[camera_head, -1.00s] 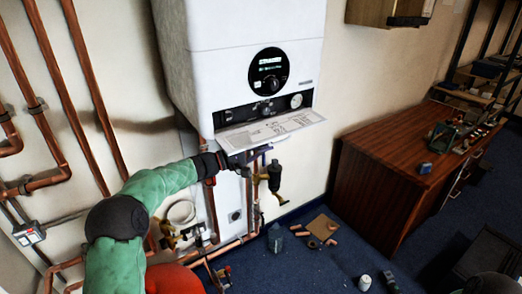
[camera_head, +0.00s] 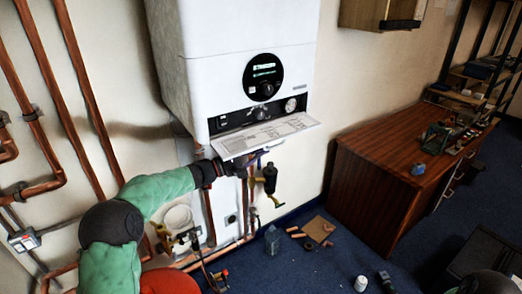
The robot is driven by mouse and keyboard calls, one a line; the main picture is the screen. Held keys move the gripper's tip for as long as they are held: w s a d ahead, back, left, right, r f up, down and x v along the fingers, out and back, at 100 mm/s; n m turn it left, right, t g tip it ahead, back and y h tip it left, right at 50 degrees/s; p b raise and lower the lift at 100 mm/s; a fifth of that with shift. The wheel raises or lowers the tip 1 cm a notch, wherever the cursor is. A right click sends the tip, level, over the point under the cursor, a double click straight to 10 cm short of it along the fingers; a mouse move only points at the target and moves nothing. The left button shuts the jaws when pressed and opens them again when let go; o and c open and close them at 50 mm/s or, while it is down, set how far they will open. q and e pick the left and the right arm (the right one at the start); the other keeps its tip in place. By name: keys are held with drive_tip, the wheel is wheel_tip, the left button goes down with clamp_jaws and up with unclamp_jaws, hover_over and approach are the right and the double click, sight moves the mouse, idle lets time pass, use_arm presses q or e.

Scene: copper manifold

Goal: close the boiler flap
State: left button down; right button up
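The white boiler (camera_head: 235,60) hangs on the wall at the upper middle. Its flap (camera_head: 265,136) is open, hanging out nearly level below the control panel (camera_head: 258,113), with printed text on its upper face. My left arm comes in from the lower left in a green sleeve. My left gripper (camera_head: 252,157) is under the flap's lower edge, close to it or touching; I cannot tell which. The flap hides part of the fingers, so their opening is unclear. My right gripper is not in view.
Copper pipes (camera_head: 85,80) run up the wall at left. Valves and a dark fitting (camera_head: 270,178) hang below the boiler. A wooden desk (camera_head: 370,180) stands at right. Loose parts and a white pot (camera_head: 361,284) lie on the blue carpet.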

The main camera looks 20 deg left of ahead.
use_arm(q)
drive_tip(key=shift+s+r+n, duration=0.1)
drive_tip(key=shift+n, duration=0.3)
